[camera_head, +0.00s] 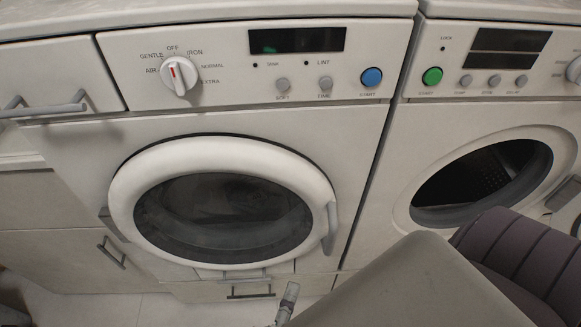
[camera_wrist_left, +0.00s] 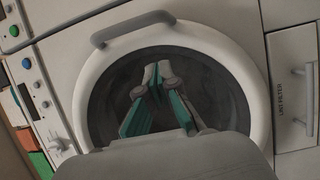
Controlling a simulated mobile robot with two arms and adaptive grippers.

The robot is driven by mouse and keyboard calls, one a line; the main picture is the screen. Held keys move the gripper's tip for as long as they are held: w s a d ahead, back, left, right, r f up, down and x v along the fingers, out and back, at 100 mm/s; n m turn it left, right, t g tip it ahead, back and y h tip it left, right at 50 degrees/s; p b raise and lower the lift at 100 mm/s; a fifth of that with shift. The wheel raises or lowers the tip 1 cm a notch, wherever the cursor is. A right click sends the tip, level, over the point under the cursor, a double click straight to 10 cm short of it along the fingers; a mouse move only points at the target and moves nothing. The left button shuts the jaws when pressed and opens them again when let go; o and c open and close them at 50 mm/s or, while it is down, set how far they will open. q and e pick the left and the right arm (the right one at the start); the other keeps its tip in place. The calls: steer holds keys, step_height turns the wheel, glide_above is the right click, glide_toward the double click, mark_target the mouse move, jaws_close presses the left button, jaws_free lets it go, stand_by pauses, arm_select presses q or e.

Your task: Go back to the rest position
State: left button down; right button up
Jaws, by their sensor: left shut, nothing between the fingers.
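My left gripper (camera_wrist_left: 155,75) shows in the left wrist view, its two teal-padded fingers shut together and empty. It is in front of the round door (camera_wrist_left: 250,75) of the left machine, whose grey handle (camera_wrist_left: 132,27) is above the fingers. In the head view only a small part of the left gripper (camera_head: 288,294) shows at the bottom edge, below that door (camera_head: 220,155). The door is closed, with dark glass. Whether the fingers touch anything cannot be told. I cannot make out my right gripper.
The left machine has a dial (camera_head: 179,76) and a blue start button (camera_head: 371,77). The right machine has a green button (camera_head: 432,76) and a dark round opening (camera_head: 480,180). A drawer handle (camera_head: 112,252) sticks out at the left. Some floor (camera_head: 100,309) shows below.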

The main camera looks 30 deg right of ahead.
arm_select(q)
steer(key=shift+s+a, duration=0.3)
steer(key=w+a+f+m+g+y+p, duration=0.2)
steer(key=a+f+m+g+y+p, duration=0.4)
steer(key=a+f, duration=1.55)
steer(key=s+a+f+m+g+y+p, duration=0.2)
steer(key=s+a+f+y+p, duration=0.1)
steer(key=s+a, duration=0.5)
steer(key=s+a+f+m+g+y+p, duration=0.1)
steer(key=s+a+f+g+y+p, duration=0.1)
steer(key=s+a+f+y+p, duration=0.2)
steer(key=s+a+f+y, duration=0.1)
steer(key=s+a+f, duration=0.2)
steer(key=s, duration=0.4)
steer(key=shift+a+f+m, duration=0.2)
steer(key=shift+a+m, duration=0.15)
steer(key=shift+m, duration=0.05)
arm_select(e)
steer(key=s+d+r, duration=0.2)
steer(key=s+r, duration=0.5)
steer(key=s, duration=0.3)
steer(key=shift+g, duration=0.3)
steer(key=shift+a, duration=0.1)
